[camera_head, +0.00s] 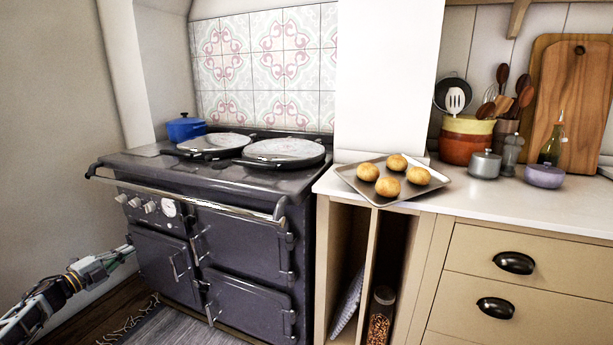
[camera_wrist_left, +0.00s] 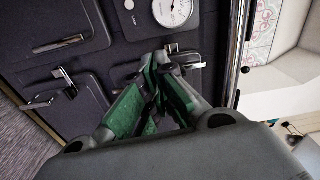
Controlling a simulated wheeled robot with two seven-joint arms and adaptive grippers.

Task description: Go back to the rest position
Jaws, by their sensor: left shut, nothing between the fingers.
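My left gripper (camera_head: 124,250) is at the lower left of the head view, in front of the left side of the dark range cooker (camera_head: 250,240). In the left wrist view its green-padded fingers (camera_wrist_left: 165,80) come together at the tips, shut with nothing between them. They point toward the cooker's front, near its doors and the round dial (camera_wrist_left: 172,12). I cannot tell whether the fingertips touch the cooker. My right gripper is in neither view.
The cooker has a front rail (camera_head: 190,195) and protruding door handles. A baking tray (camera_head: 348,172) with several rolls sits on the counter (camera_head: 480,198) to the right. A blue pot (camera_head: 186,128) stands at the cooker's back left. A rug (camera_head: 180,328) lies on the floor.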

